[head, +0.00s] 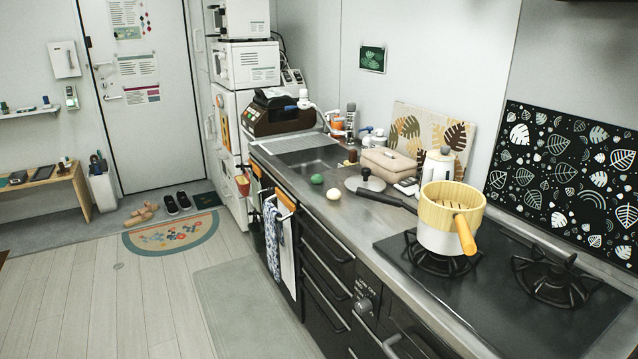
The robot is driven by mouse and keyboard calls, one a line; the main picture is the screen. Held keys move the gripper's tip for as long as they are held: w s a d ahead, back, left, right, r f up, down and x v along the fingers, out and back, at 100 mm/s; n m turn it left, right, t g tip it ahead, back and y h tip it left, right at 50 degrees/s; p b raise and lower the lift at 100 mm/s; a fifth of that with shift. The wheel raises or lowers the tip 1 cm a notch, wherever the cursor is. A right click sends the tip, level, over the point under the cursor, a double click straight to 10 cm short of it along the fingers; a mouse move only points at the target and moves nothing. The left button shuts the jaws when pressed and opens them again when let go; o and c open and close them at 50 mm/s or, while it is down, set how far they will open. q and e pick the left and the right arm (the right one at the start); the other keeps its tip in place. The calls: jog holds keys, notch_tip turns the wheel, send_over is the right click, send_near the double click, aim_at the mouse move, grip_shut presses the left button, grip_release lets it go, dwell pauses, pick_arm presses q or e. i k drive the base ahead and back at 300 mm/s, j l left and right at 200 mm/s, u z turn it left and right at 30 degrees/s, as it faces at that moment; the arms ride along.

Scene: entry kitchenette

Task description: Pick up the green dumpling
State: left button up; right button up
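A small green round dumpling (317,179) sits on the steel counter, just in front of the sink. A white round dumpling (334,194) lies close to it, a little nearer to me and to the right. The two appear slightly apart. Neither of my grippers shows in the head view.
The sink (316,160) lies beyond the dumplings.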

aim_at(316, 178)
jog(key=i+j+z, duration=0.1)
jog(key=z, duration=0.5)
jog(key=i+j+z, duration=0.4)
jog(key=j+z, duration=0.15)
jog(key=j, duration=0.2)
jog(key=i+j, duration=0.15)
jog(key=j, duration=0.2)
jog(key=i+j, duration=0.1)
jog(key=j, duration=0.3)
jog(key=i+j+z, duration=0.1)
jog(key=j, duration=0.25)
jog(key=i, duration=0.05)
